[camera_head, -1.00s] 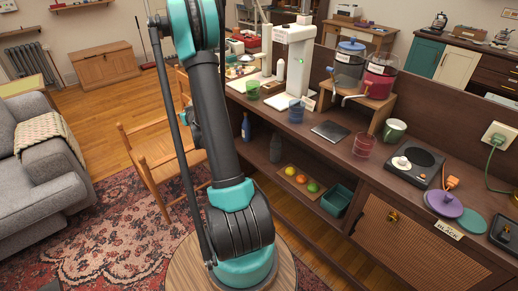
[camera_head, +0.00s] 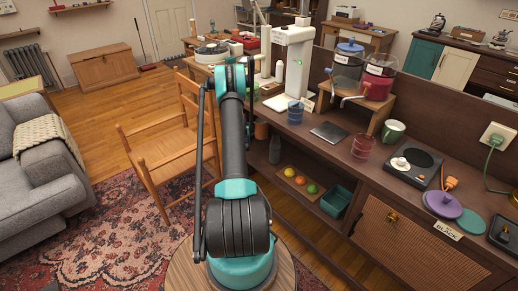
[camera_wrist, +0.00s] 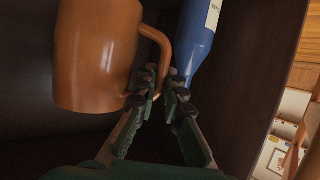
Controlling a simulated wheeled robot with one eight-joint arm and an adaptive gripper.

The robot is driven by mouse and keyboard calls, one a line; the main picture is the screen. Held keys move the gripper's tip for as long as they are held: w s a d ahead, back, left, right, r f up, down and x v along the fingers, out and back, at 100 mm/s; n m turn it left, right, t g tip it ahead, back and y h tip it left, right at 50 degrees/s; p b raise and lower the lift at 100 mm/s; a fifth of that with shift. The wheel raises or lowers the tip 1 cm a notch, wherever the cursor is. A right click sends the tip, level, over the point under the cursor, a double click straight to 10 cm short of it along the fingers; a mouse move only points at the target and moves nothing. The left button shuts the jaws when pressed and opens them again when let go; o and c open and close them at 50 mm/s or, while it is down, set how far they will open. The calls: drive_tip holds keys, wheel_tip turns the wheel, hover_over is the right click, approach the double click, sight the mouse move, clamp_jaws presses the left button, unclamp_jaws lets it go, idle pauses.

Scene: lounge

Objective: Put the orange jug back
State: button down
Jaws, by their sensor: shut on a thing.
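The orange jug (camera_wrist: 95,55) fills the upper left of the wrist view, with its handle toward the right. My gripper (camera_wrist: 163,88) is shut on that handle; the fingertips meet at its lower part. In the head view a small part of the orange jug (camera_head: 261,130) shows just right of my arm, at the left end of the open shelf under the counter. My gripper is hidden behind the arm there. I cannot tell whether the jug's base touches the shelf.
A blue bottle (camera_wrist: 200,40) stands close beside the jug's handle. On the shelf (camera_head: 290,208) are a dark grey bottle (camera_head: 275,150), a tray of colored balls (camera_head: 300,181) and a teal bin (camera_head: 336,200). A wooden chair (camera_head: 165,150) stands left of my arm.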

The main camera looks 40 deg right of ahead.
wheel_tip(320, 180, down, 10)
drive_tip(key=shift+r, duration=0.1)
idle(0.4)
drive_tip(key=c, duration=1.6)
unclamp_jaws()
